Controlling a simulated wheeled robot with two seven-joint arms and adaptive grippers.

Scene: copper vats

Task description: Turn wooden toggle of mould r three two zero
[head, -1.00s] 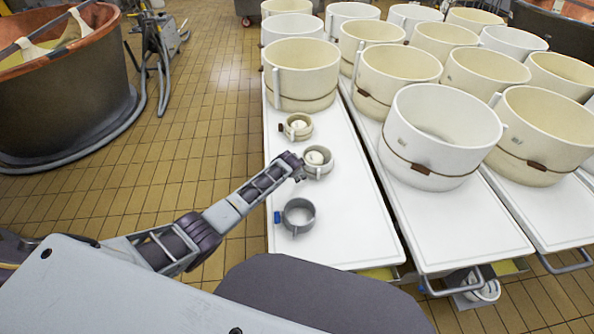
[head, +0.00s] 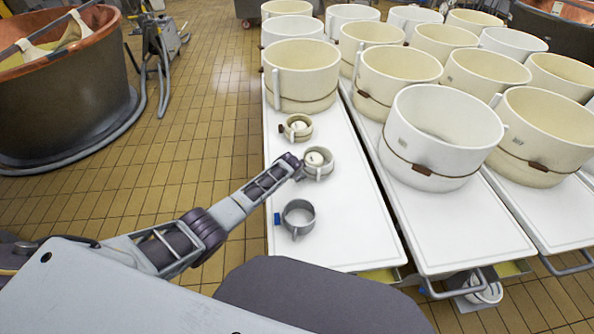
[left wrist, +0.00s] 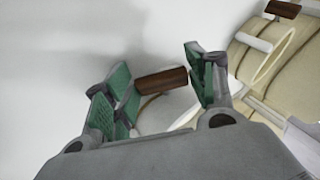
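No mould number is readable. My right gripper is not in view.
A second small cream mould (head: 298,127) with a brown toggle (head: 283,128) stands just behind. A grey ring mould (head: 299,214) with a blue tab stands in front. Large moulds (head: 441,135) crowd the tables at right. The white table (head: 355,225) is clear at front right.

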